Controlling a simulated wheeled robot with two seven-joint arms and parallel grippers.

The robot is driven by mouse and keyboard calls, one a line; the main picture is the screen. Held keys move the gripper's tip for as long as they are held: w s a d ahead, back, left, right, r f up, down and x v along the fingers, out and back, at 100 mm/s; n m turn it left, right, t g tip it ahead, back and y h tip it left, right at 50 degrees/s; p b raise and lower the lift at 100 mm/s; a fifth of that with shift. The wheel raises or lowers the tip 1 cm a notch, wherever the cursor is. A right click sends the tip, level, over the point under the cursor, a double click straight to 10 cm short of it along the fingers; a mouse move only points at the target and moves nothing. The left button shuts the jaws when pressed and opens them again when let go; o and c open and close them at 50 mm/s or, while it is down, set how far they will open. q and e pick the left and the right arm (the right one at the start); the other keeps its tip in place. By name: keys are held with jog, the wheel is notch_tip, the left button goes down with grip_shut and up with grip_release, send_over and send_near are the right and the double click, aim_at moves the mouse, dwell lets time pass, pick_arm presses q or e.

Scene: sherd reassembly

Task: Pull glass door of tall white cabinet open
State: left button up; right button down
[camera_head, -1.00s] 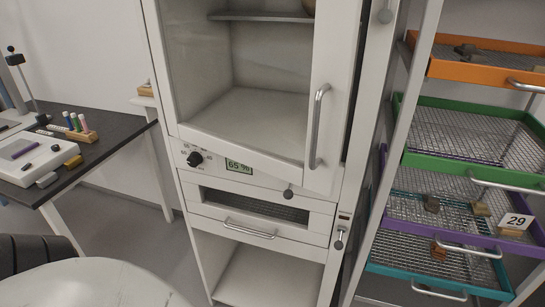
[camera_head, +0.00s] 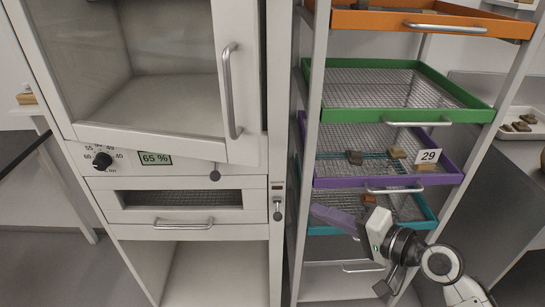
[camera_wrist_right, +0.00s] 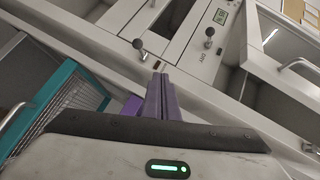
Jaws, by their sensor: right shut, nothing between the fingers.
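The tall white cabinet (camera_head: 190,185) stands at the left in the head view. Its glass door (camera_head: 205,125) has a vertical metal handle (camera_head: 231,92) on its right side. The door's lower edge slants out over the panel below, so it looks slightly ajar. My right gripper (camera_head: 318,213) is low and to the right of the door handle, in front of the tray rack. Its purple fingers are shut and empty; they also show in the wrist view (camera_wrist_right: 160,85), pointing toward the cabinet front. The handle (camera_wrist_right: 298,66) is apart from them. My left gripper is not in view.
A rack with orange (camera_head: 420,22), green (camera_head: 345,118), purple (camera_head: 335,182) and teal (camera_head: 425,212) mesh trays stands close right of the cabinet. A drawer handle (camera_head: 183,224) and a small knob (camera_head: 215,176) stick out below the door.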

notch_tip(320, 180, up, 15)
jog(key=w+a+g+y+b, duration=0.1)
jog(key=w+y, duration=0.1)
jog(key=y, duration=0.3)
jog(key=w+a+p, duration=0.1)
jog(key=a+p, duration=0.1)
jog(key=a, duration=0.7)
jog(key=shift+a+m+p, duration=0.3)
jog(key=shift+m+p, duration=0.1)
jog(key=shift+s+a+r, duration=0.1)
jog(key=shift+r, duration=0.05)
